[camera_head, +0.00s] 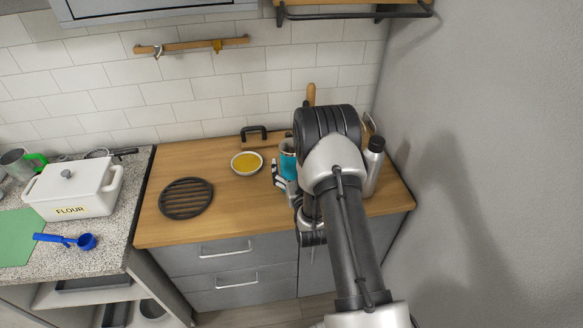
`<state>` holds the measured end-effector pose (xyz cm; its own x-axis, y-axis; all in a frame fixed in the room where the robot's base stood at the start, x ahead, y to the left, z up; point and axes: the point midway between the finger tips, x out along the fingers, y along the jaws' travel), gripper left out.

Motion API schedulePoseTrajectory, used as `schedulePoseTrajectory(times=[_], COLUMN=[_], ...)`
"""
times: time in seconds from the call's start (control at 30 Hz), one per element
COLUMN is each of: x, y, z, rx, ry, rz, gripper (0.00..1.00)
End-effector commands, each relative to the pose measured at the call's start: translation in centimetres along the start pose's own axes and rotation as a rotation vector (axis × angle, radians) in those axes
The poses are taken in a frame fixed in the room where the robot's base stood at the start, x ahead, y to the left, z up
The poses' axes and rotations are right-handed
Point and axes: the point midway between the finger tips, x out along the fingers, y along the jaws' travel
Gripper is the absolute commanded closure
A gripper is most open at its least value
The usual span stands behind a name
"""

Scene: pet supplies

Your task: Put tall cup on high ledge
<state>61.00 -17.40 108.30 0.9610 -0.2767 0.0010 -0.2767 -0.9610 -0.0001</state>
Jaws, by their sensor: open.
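A teal cup-like thing (287,160) stands on the wooden counter (220,215), right of the yellow bowl. It is partly hidden behind my arm, so I cannot tell its full shape. My gripper (280,176) shows in part as dark and pale pieces low beside the teal thing. It is open, and I cannot tell whether it touches the teal thing. A wooden ledge with a black bracket (354,13), high on the wall at the top right, is cut off by the frame.
A bowl of yellow contents (247,162) and a round black trivet (186,198) lie on the counter. A steel bottle (373,166) stands right of my arm. A grey wall (480,150) closes the right side. A white flour box (75,188) stands on the left worktop.

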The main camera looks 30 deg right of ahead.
Motion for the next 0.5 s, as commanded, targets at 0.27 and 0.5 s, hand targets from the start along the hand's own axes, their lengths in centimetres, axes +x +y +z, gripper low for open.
schedulePoseTrajectory(times=[0.27,0.5], x=[2.2,5.6], y=[0.0,0.1], z=[0.0,0.0], rx=[0.000,0.000], ry=[0.001,0.001], rz=[0.000,0.000], gripper=[0.09,0.09])
